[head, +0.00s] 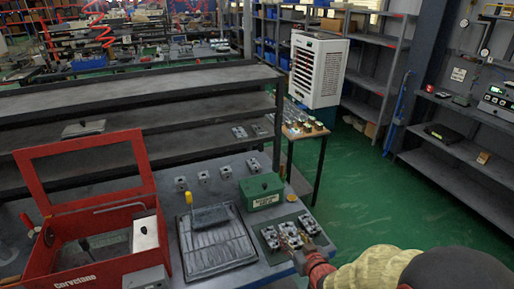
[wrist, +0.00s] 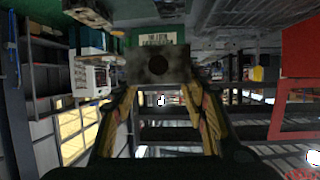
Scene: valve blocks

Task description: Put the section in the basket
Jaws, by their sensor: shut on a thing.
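My gripper (head: 292,243) is at the right front of the grey bench in the head view. In the wrist view my gripper (wrist: 160,100) has its two yellowish fingers shut on a grey metal section (wrist: 158,68) with a dark round hole. In the head view the held section is mostly hidden by the fingers. Other metal sections stand close by, one on the left (head: 270,238) and one on the right (head: 309,224). A dark gridded tray or basket (head: 218,251) lies flat on the bench to the left, with a dark block (head: 210,216) at its back edge.
A green box (head: 261,191) with a label stands just behind my gripper. A red box (head: 75,273) with its framed lid raised is at the left. Several small metal parts (head: 204,176) stand along the back. A dark shelf rack (head: 140,95) rises behind the bench.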

